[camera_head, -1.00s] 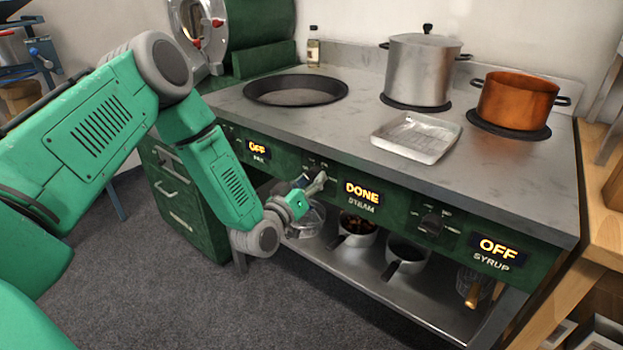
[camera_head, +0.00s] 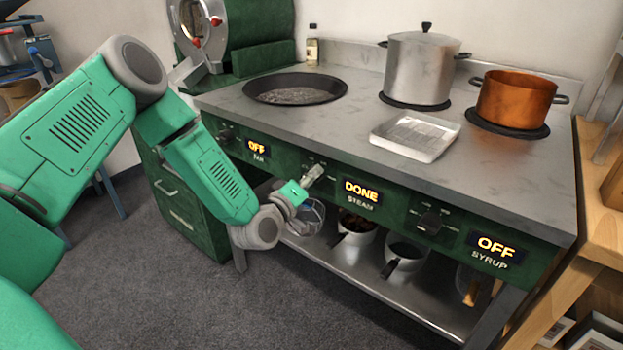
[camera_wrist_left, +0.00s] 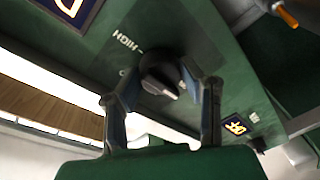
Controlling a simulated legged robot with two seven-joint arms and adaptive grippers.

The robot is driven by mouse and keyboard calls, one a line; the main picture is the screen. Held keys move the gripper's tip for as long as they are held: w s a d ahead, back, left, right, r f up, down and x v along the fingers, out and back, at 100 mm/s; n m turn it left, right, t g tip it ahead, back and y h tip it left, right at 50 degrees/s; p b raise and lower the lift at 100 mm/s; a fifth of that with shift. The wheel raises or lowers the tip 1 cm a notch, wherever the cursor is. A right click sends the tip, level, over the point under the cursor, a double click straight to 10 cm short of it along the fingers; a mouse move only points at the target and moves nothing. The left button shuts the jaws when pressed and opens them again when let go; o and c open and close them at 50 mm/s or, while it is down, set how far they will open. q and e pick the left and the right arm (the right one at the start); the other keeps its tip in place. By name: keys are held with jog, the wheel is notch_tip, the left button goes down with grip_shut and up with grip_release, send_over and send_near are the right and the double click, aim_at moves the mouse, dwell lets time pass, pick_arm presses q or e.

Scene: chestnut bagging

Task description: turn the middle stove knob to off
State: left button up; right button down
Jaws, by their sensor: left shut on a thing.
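The middle stove knob (camera_wrist_left: 160,75) is dark and round with a white pointer mark. It sits on the green front panel by a HIGH label in the left wrist view. My left gripper (camera_wrist_left: 165,103) has a finger on each side of the knob and is shut on it. In the head view my left gripper (camera_head: 313,174) is at the panel just left of the steam display (camera_head: 361,191), which reads DONE. There the gripper mostly hides the middle knob. My right gripper is not in view.
The right knob (camera_head: 430,223) is beside the syrup display (camera_head: 496,250), reading OFF. The fan display (camera_head: 257,147) also reads OFF. A steel pot (camera_head: 418,70), a copper pot (camera_head: 515,100) and a metal tray (camera_head: 415,136) stand on the stove top (camera_head: 330,125).

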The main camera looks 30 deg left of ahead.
pick_arm(q)
jog(key=shift+a+f, duration=0.15)
jog(key=o, duration=1.1)
jog(key=shift+o, duration=0.2)
jog(key=shift+s, duration=0.1)
jog(key=s, duration=1.1)
jog(key=shift+s+d, duration=0.2)
jog(key=shift+s, duration=0.15)
jog(key=shift+f, duration=0.1)
